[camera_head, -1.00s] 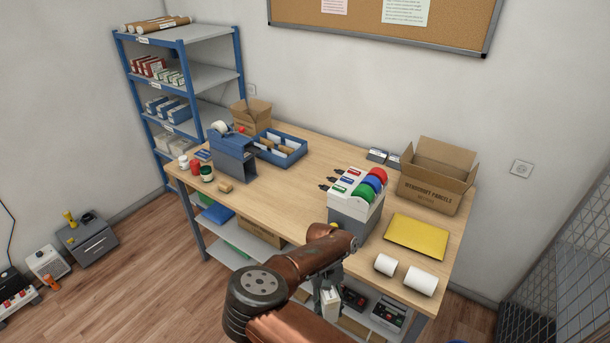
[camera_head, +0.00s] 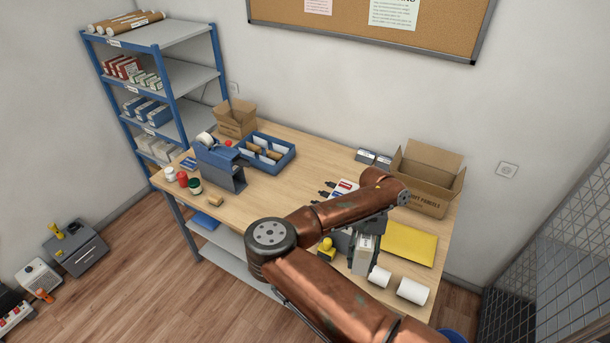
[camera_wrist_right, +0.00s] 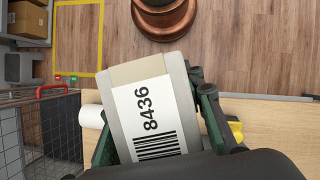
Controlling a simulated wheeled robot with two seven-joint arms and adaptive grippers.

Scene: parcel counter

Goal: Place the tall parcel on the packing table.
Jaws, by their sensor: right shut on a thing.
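The tall parcel (camera_head: 362,262) is a narrow grey-and-tan box, upright in the head view, in my right gripper (camera_head: 370,228). The packing table (camera_head: 300,165) has a light wooden top. The parcel appears over its front right part; I cannot tell whether its base touches the top. My left gripper is out of view.
Two white rolls (camera_head: 412,291) and a yellow envelope (camera_head: 409,243) lie right of the parcel. A yellow-topped item (camera_head: 327,250) stands just left. An open carton (camera_head: 428,180) is behind. The table's middle left is clear.

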